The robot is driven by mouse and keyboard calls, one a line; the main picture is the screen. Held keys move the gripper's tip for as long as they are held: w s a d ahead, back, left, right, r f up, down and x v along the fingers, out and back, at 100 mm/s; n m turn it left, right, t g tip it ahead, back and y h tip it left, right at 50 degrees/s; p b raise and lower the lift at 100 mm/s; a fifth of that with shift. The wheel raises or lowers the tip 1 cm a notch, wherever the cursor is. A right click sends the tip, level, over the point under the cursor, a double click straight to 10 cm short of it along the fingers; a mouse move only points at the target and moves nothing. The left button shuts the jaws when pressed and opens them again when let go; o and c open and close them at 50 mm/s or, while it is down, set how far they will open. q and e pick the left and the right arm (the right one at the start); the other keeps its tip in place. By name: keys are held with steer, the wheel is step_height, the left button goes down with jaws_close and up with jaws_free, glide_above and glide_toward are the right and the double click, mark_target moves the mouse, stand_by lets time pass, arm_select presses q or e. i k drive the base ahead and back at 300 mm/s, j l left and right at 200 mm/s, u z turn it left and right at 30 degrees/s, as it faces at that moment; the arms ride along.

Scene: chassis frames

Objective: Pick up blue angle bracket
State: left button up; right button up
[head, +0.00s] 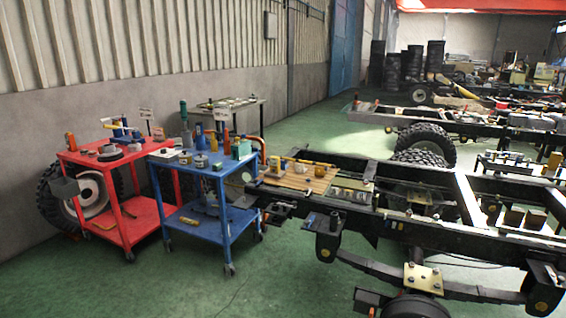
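I cannot make out the blue angle bracket for certain at this distance. A small blue piece (311,219) shows against the near side of the chassis frame. Another blue item (122,133) lies at the back of the red cart's top. Any of these is too small to identify. Neither of my grippers shows in the head view.
A red cart (128,208) and a blue cart (215,228), both loaded with tools and cans, stand left of a black chassis frame (430,237). A wooden board (312,184) with parts lies on the frame. Green floor (150,285) is clear in front of the carts.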

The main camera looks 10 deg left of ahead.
mark_target(283, 167)
steer(key=i+l+u, duration=0.3)
steer(key=i+l, duration=0.25)
steer(key=i, duration=0.2)
steer(key=i+l+u, duration=0.3)
steer(key=i+l, duration=0.4)
